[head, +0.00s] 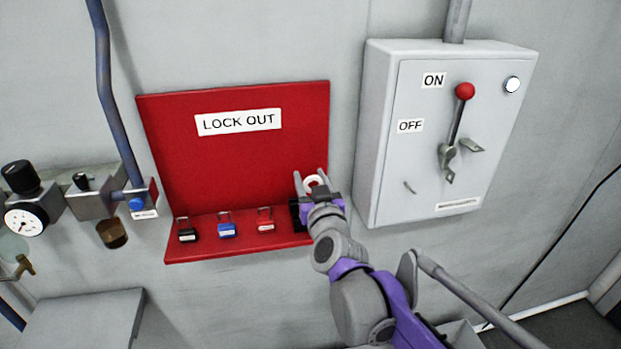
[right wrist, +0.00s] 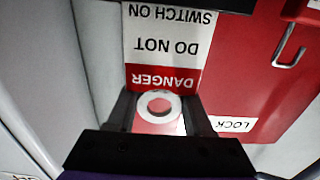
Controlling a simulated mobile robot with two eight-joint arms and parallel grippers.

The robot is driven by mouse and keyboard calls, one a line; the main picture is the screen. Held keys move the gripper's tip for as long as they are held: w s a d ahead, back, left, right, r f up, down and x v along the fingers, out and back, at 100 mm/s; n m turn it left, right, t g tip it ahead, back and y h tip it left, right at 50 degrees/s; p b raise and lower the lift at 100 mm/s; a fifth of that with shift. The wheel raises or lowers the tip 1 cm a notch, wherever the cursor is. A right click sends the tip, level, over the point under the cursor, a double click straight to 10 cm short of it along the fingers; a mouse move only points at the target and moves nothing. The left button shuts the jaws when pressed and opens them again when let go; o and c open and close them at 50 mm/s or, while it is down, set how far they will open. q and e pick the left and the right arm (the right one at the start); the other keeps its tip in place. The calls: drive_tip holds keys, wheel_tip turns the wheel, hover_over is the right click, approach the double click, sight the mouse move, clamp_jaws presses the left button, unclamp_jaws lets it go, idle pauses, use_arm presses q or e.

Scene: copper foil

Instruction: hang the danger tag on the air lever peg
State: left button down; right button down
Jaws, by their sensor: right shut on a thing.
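The danger tag (right wrist: 165,50) fills the upper middle of the right wrist view, upside down, with "DANGER", "DO NOT" and "SWITCH ON" on it. Its end with a white ring (right wrist: 158,104) lies between the fingers of my right gripper (right wrist: 160,112), which is shut on it. In the head view my right gripper (head: 311,183) is at the right end of the red lockout board, with the white ring showing between its fingers. The rest of the tag is hidden there. My left gripper is not in view.
The red lockout board (head: 235,160) has black (head: 187,234), blue (head: 227,230) and red (head: 265,225) padlocks on its ledge. A grey switch box (head: 385,150) with a red-knobbed lever (head: 465,91) stands to the right. A gauge (head: 25,220) and pipes are at the left.

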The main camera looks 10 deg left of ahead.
drive_tip(key=shift+c, duration=1.5)
unclamp_jaws()
drive_tip(key=shift+r, duration=0.15)
drive_tip(key=shift+f, duration=0.2)
drive_tip(key=b+v, duration=0.1)
drive_tip(key=v, duration=1)
drive_tip(key=shift+w+d+r, duration=0.15)
drive_tip(key=shift+d, duration=0.1)
